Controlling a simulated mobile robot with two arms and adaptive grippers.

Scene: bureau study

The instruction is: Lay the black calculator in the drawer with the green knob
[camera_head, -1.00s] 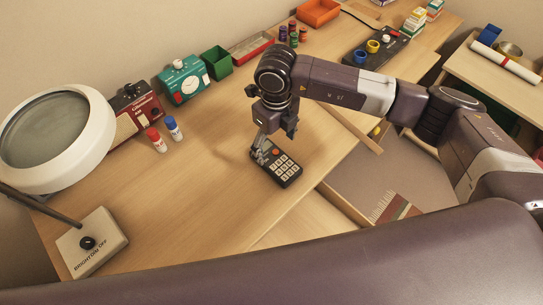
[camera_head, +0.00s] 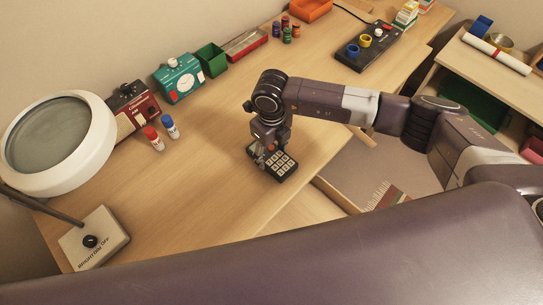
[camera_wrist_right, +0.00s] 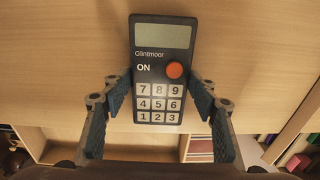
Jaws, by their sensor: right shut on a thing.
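The black calculator (camera_head: 287,166) is over the desk (camera_head: 190,190), close to its front edge. I cannot tell whether it touches the desktop. In the right wrist view the calculator (camera_wrist_right: 160,72) shows its grey screen, orange button and pale number keys. My right gripper (camera_head: 268,158) is shut on it, with one blue-padded finger on each long side in the wrist view (camera_wrist_right: 160,98). A green knob is not visible, so I cannot tell which drawer bears it. My left gripper is not in view.
A red bottle (camera_head: 154,140) and a blue-capped bottle (camera_head: 171,127) stand on the desk, with a round lamp (camera_head: 97,120) at left. A switch panel (camera_head: 383,46) lies at the back right. The desk left of the calculator is clear.

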